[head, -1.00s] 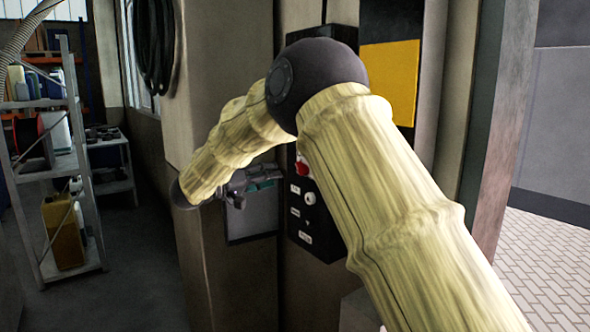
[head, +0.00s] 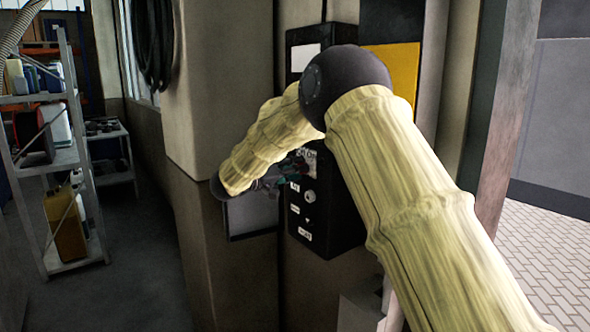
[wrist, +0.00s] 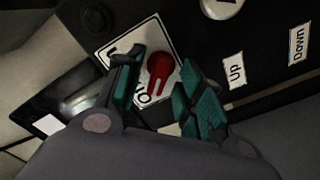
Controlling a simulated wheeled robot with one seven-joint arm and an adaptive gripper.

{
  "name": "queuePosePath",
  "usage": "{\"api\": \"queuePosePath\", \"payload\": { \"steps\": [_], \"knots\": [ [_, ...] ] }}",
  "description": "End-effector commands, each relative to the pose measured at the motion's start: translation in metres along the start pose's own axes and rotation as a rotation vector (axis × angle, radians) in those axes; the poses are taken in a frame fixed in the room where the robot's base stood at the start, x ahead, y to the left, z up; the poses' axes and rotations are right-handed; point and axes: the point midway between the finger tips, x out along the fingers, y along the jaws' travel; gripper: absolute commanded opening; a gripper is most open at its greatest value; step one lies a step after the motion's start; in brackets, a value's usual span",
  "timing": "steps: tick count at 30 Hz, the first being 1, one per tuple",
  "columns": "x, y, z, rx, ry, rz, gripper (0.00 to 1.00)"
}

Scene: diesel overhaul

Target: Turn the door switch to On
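The door switch is a red rotary knob (wrist: 160,72) on a white label plate (wrist: 150,38), on a black control box (head: 325,215). The plate's lettering is partly covered by my gripper; part of what looks like "On" shows beside the lower-left finger. My gripper (wrist: 163,85) is open, with its teal fingers on either side of the red knob in the wrist view. A gap shows between knob and fingers, and I cannot tell whether either touches. In the head view my gripper (head: 288,172) is at the box's left side, and the knob is hidden there.
The same box carries "Up" (wrist: 234,71) and "Down" (wrist: 299,44) labels and a round pale button (wrist: 222,6). A yellow panel (head: 395,75) is on the wall behind my arm. Shelving (head: 60,150) stands far left; the floor between is clear.

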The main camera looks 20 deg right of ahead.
Motion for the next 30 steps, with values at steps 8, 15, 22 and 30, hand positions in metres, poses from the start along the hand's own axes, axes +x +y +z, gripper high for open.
{"api": "queuePosePath", "payload": {
  "steps": [8,15,22,30],
  "knots": [
    [-0.0005,0.0000,-0.0001,0.000,0.000,0.000,0.01],
    [-0.0008,-0.0003,0.0000,0.005,0.000,0.000,0.00],
    [-0.0007,-0.0008,0.0009,0.068,0.000,0.000,0.00],
    [-0.0011,-0.0010,0.0022,0.262,0.000,-0.001,0.00]
  ]
}}
